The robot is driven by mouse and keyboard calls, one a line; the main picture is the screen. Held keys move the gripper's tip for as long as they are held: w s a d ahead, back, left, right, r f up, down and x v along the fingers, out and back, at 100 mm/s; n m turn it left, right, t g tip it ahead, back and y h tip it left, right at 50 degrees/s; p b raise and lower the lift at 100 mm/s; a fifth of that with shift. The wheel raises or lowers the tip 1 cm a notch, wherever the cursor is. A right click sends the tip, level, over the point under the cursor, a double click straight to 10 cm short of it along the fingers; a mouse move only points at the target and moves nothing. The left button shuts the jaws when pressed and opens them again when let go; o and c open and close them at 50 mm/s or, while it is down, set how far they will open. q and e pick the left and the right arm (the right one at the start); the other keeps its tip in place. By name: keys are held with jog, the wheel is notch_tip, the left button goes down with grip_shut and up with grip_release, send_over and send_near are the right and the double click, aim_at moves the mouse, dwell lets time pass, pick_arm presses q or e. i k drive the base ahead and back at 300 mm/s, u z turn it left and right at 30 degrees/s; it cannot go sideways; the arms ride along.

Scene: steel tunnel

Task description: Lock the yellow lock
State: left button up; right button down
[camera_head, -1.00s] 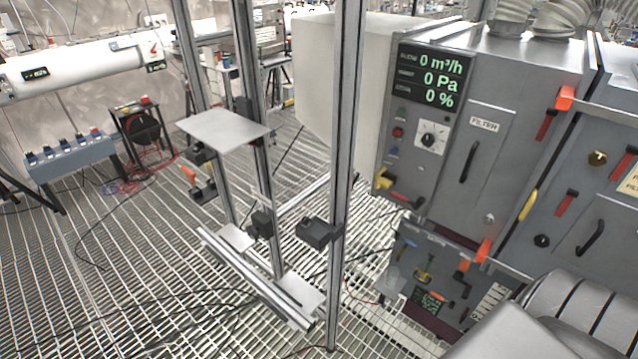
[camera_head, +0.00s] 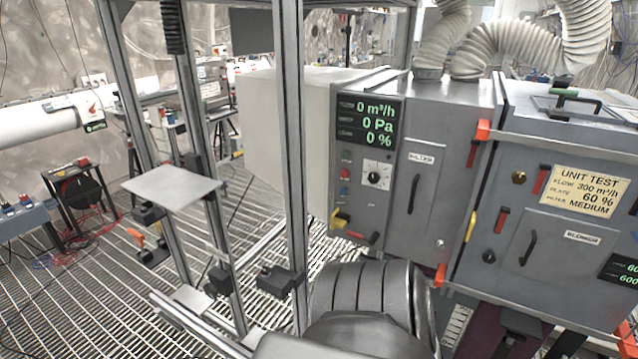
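A yellow handle (camera_head: 341,218) sits at the lower left of the front of the grey filter unit (camera_head: 432,215), beside a red-tipped lever. A second, slim yellow lever (camera_head: 471,226) stands nearly upright at the seam between the filter unit and the unit to its right. I cannot tell which of the two is the yellow lock. A grey rounded link of my arm fills the bottom middle and hides part of the lower panel. Neither gripper can be made out in view, and nothing is seen touching the yellow parts.
Orange-red latches (camera_head: 482,130) and red levers (camera_head: 502,221) mark the unit fronts. A metal post (camera_head: 291,150) and a frame with a small plate (camera_head: 172,187) stand left of the filter unit. White hoses (camera_head: 535,45) run above. Open grating floor lies at the left.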

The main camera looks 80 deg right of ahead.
aim_at(338, 222)
jog(key=i, duration=1.3)
jog(key=z, duration=2)
